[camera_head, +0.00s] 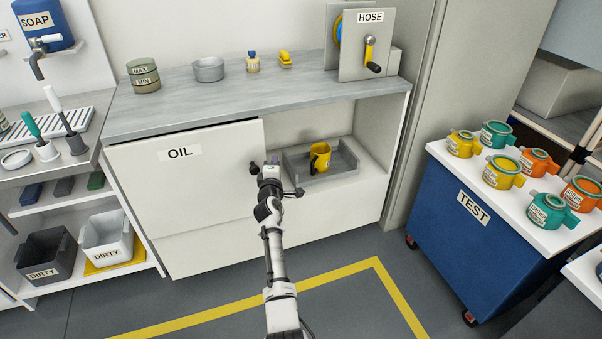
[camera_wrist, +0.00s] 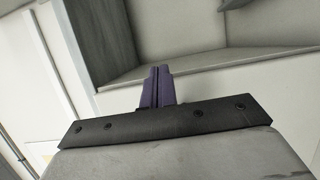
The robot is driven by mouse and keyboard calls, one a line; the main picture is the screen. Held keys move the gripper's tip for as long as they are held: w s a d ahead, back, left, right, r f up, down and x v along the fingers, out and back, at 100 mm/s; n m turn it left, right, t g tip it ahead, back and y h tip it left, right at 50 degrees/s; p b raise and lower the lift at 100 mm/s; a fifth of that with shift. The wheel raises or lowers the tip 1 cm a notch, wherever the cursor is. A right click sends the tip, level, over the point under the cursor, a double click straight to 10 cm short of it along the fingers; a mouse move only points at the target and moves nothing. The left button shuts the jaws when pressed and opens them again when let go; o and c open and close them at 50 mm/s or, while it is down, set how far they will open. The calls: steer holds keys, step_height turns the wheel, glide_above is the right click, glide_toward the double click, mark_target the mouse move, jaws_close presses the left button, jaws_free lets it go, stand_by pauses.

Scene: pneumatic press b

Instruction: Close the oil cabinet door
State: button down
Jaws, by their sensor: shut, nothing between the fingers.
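The white oil cabinet door (camera_head: 195,185), marked OIL, covers the left part of the cabinet under the grey counter. The right part of the cabinet is open and shows its inside. A small dark knob (camera_head: 254,168) sits near the door's right edge. My gripper (camera_head: 272,160) is just right of this knob, in front of the opening; I cannot tell if it touches the door. In the wrist view the purple fingers (camera_wrist: 156,88) are together with nothing between them. A pale shelf and walls of a recess show beyond them; the knob is not visible there.
Inside the opening, a yellow jug (camera_head: 320,157) stands in a grey tray (camera_head: 345,158). A blue TEST cart (camera_head: 455,215) with several colored pots stands at right. A shelf unit with DIRTY bins (camera_head: 107,237) is at left. The floor before the cabinet is clear.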

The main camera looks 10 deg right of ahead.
steer(key=s+d+p, duration=0.3)
steer(key=s+d, duration=0.1)
steer(key=d, duration=0.3)
steer(key=shift+s+d, duration=0.3)
steer(key=shift+d, duration=0.05)
